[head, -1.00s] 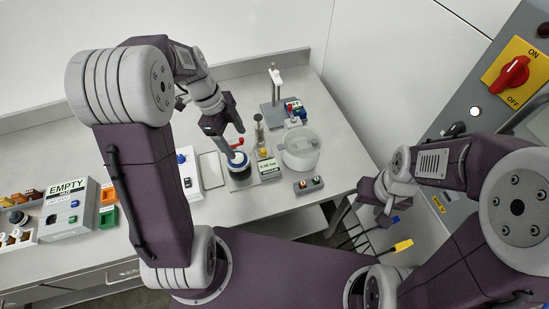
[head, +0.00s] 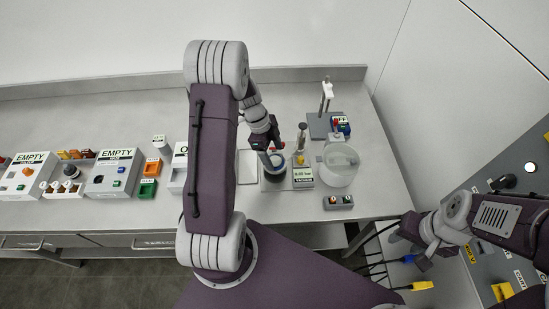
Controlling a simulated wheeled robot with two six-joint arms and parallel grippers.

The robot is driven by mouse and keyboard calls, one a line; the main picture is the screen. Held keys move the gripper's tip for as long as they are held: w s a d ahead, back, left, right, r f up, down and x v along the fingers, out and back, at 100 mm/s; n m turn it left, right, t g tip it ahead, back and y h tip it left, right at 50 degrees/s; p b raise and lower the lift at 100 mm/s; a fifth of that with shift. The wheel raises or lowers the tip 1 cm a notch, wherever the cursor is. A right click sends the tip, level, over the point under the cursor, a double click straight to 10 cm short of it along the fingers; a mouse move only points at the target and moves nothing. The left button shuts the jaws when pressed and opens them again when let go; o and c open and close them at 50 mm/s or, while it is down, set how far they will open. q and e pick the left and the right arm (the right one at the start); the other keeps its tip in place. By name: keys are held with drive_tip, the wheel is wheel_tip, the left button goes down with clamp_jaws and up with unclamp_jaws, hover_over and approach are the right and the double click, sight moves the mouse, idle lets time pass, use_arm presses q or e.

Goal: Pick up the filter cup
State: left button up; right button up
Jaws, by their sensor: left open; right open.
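What looks like the filter cup (head: 273,172), a small round dark cup with a pale and blue rim, stands on a grey filter unit with a small green-lit display (head: 303,175). My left gripper (head: 271,149) is open, pointing down just above and behind the cup's rim. It partly hides the cup, and I cannot tell whether its fingers touch it. My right gripper (head: 404,230) is open and empty, low at the right, beyond the bench's right end and far from the cup.
A clear round tub (head: 341,166) stands right of the filter unit, with a small two-button box (head: 338,202) in front. A grey stand (head: 326,112) is behind. Boxes marked EMPTY (head: 112,172) and orange and green bins (head: 148,188) stand left. The back of the bench is bare.

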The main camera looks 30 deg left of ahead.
use_arm(q)
drive_tip(key=shift+d+f, duration=0.2)
drive_tip(key=shift+f, duration=0.35)
drive_tip(key=shift+w+d+f, duration=0.15)
drive_tip(key=c, duration=1.4)
drive_tip(key=shift+c, duration=0.2)
